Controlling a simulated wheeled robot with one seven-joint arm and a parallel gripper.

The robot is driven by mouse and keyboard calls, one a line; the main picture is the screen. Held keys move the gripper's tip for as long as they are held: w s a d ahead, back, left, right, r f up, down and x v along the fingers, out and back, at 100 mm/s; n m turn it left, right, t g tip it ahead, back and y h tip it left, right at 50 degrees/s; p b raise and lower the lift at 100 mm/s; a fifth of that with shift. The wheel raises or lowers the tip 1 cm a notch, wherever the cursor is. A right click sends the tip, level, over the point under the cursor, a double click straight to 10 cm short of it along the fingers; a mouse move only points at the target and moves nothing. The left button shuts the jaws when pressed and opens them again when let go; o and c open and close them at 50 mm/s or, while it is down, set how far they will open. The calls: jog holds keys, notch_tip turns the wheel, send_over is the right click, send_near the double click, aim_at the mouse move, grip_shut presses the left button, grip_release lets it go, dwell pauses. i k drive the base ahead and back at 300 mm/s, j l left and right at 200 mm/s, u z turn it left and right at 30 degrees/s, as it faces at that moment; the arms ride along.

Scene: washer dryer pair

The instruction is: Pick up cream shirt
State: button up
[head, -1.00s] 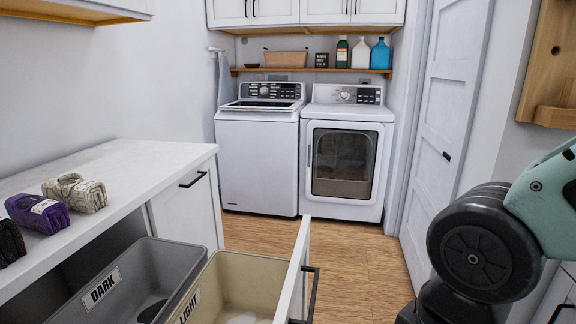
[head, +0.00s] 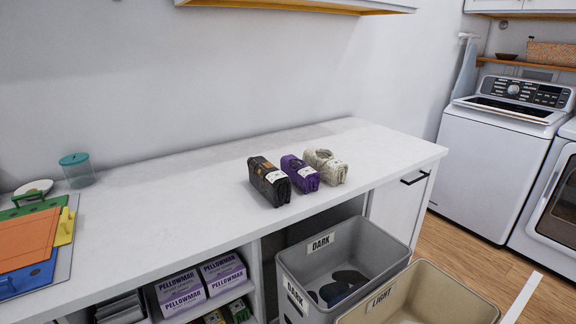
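The cream shirt (head: 326,166) is folded into a small bundle with a pale label. It lies on the white counter (head: 190,205), at the right end of a row of folded shirts. A purple folded shirt (head: 300,174) is just left of it, and a black folded shirt (head: 269,181) is left of that. My gripper is not in view, so its state and its place relative to the shirt are hidden.
Below the counter stand a grey DARK bin (head: 372,242) with dark items inside and a cream LIGHT bin (head: 452,290). Coloured boards (head: 32,243) and a teal-lidded jar (head: 77,170) are at the left. The counter between jar and shirts is clear. The washer (head: 495,150) is at the right.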

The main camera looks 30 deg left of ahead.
aim_at(333, 171)
jog(key=u, duration=1.05)
jog(key=i+j+z, duration=0.1)
jog(key=j+z, duration=0.3)
jog(key=j, duration=0.2)
jog(key=j+z, duration=0.45)
jog(key=j, duration=0.2)
